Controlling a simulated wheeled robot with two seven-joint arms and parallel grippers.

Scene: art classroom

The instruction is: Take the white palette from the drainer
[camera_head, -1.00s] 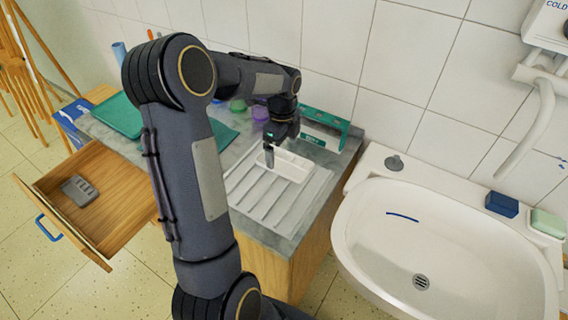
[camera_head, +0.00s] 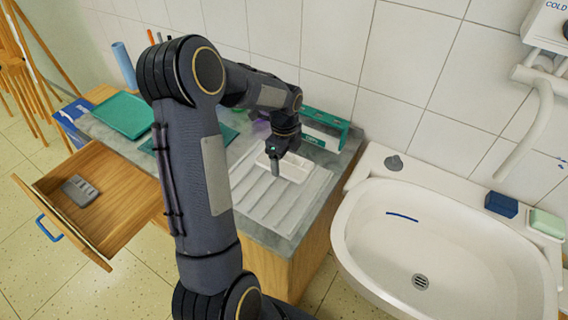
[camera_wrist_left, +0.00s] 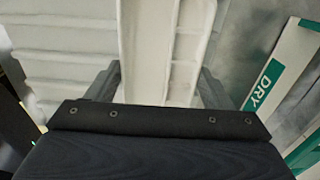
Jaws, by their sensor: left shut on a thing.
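The white palette (camera_head: 296,169), a shallow tray with wells, is at the back end of the grooved white drainer (camera_head: 262,205) on the grey counter. I cannot tell whether it touches the drainer. My left gripper (camera_head: 276,172) points down over it and is shut on it. In the left wrist view the palette (camera_wrist_left: 160,45) runs between the two fingers of the gripper (camera_wrist_left: 158,88), with ribbed drainer to its left. The fingertips are partly hidden behind the gripper body. My right gripper does not show.
A green-and-white box (camera_head: 322,130) stands against the wall just behind the palette. The white sink (camera_head: 450,240) is to the right. An open wooden drawer (camera_head: 125,190) holds a grey object. A green tray (camera_head: 123,115) lies at the counter's left.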

